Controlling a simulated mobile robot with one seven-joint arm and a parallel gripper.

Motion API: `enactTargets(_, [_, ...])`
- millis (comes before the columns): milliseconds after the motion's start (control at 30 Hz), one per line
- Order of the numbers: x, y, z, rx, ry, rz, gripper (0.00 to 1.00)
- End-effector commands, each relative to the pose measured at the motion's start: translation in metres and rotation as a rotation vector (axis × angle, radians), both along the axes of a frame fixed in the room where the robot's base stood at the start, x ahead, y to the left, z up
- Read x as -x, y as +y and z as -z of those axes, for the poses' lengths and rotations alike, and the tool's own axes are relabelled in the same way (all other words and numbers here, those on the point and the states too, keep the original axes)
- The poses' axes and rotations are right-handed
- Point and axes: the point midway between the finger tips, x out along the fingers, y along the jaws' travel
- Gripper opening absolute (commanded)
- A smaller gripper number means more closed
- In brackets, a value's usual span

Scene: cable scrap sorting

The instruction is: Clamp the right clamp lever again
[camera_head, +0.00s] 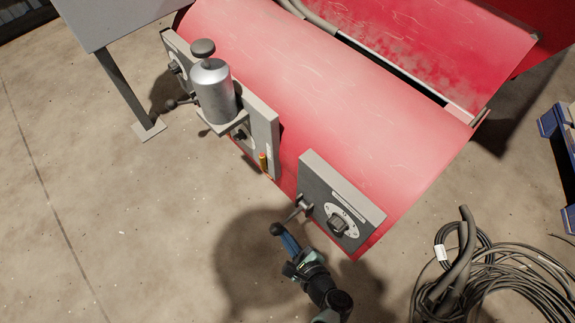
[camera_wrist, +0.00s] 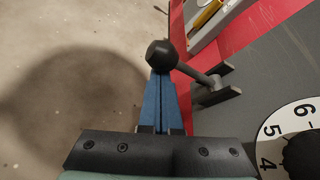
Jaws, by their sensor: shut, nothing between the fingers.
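The right clamp lever (camera_head: 292,213) has a black ball knob and a short metal arm on the left side of the right grey panel (camera_head: 315,183). In the wrist view the lever's knob (camera_wrist: 161,54) sits at the tips of my gripper, and its arm runs right to a bracket on the panel. My gripper (camera_head: 285,238) is shut, its blue fingers together, with nothing between them. In the wrist view my gripper (camera_wrist: 160,80) points at the knob; I cannot tell whether it touches it.
A dial (camera_head: 338,225) is on the same panel. The left panel (camera_head: 262,125) bears a silver canister (camera_head: 213,92) and another lever (camera_head: 172,103). The red machine housing (camera_head: 330,85) lies behind. Black cable coils (camera_head: 475,270) lie on the floor at right. The floor at left is clear.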

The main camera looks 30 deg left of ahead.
Motion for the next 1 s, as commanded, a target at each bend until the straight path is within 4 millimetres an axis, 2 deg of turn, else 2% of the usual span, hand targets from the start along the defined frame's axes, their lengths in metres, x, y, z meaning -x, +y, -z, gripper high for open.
enactTargets(33, [0.000, 0.001, -0.014, -0.016, 0.038, -0.006, 0.00])
enactTargets(367, [-0.003, 0.000, -0.031, -0.098, 0.265, -0.003, 0.00])
enactTargets(1000, [-0.007, -0.002, -0.038, -0.099, 0.264, -0.001, 0.00])
